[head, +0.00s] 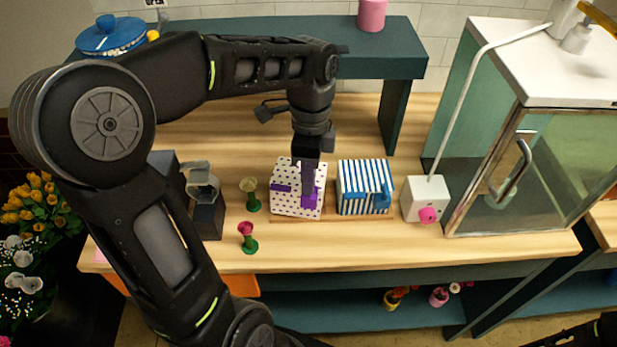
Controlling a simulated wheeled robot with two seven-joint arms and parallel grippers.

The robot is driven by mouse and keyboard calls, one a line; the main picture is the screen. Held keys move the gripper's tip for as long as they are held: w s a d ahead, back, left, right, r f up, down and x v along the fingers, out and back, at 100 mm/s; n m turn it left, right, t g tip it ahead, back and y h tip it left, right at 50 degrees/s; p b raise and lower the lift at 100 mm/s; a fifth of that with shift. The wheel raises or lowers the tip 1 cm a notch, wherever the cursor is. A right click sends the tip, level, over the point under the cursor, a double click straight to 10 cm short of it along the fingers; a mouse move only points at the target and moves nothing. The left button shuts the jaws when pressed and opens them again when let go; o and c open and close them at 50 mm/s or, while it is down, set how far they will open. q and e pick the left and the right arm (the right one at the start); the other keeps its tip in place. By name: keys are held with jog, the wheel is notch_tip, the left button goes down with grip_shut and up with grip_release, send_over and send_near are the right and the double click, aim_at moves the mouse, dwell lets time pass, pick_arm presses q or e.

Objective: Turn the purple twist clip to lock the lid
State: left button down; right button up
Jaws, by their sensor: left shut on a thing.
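A white box with dark dots (284,207) stands on the wooden counter, near the middle of the head view. A purple twist clip (310,201) shows on its front right part, and a small purple piece (281,188) shows at its left. My left gripper (308,190) reaches down from above and is shut on the purple clip. The fingers and wrist hide part of the clip and lid, so I cannot tell how far the clip is turned. My right gripper is not clearly in view; only a dark arm part shows at the bottom right corner.
A blue-and-white striped box (352,188) stands close on the right, then a white box with a pink knob (420,200) and a glass cabinet (545,150). Two small flower-like pieces on green bases, one pale (250,193) and one pink (247,237), stand left. Counter in front is clear.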

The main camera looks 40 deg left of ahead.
pick_arm(q)
jog(key=shift+n, duration=0.4)
dwell(0.4)
jog(key=n, duration=0.3)
jog(key=shift+b, duration=0.35)
jog(key=n, duration=0.4)
jog(key=shift+d+n+b, duration=0.15)
jog(key=shift+n+b, duration=0.15)
jog(key=shift+n, duration=0.1)
jog(key=n, duration=0.4)
jog(key=shift+s+n+y, duration=0.1)
jog(key=shift+n+y, duration=0.2)
jog(key=n+b, duration=0.1)
jog(key=n, duration=0.3)
jog(key=shift+d+n, duration=0.15)
jog(key=shift+n, duration=0.25)
jog(key=c, duration=1.6)
grip_release()
